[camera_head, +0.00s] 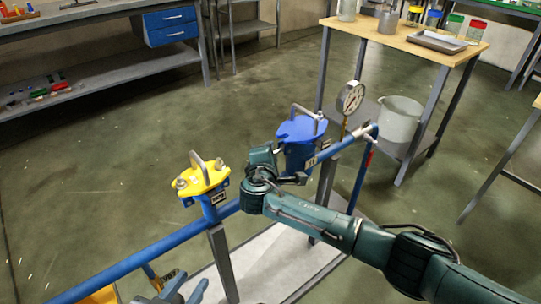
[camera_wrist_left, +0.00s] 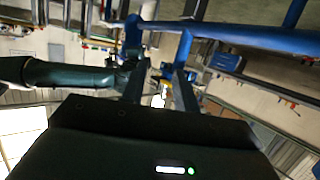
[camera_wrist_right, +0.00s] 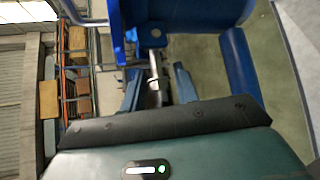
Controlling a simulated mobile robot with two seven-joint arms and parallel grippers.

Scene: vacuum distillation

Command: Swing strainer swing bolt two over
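Two strainers stand on a blue pipe. One has a yellow lid (camera_head: 203,181) with a loop handle and silver knobs at its edge. The other has a blue lid (camera_head: 301,130), with a blue body (camera_head: 297,158) partly hidden by my right arm. My right gripper (camera_wrist_right: 157,88) is at the blue strainer, fingers apart. A silver swing bolt (camera_wrist_right: 154,66) shows between its fingers below the blue lid, with a gap visible on at least one side; contact is unclear. My left gripper (camera_head: 184,292) is low at the bottom edge of the head view. Its fingers are apart and empty in the left wrist view (camera_wrist_left: 160,90).
The blue pipe (camera_head: 150,254) runs across the front above a pale base plate (camera_head: 272,268). A pressure gauge (camera_head: 350,97) stands behind the blue strainer. A wooden-topped table (camera_head: 400,36) with jars and a tray, and a grey bucket (camera_head: 399,119), are at the back right.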

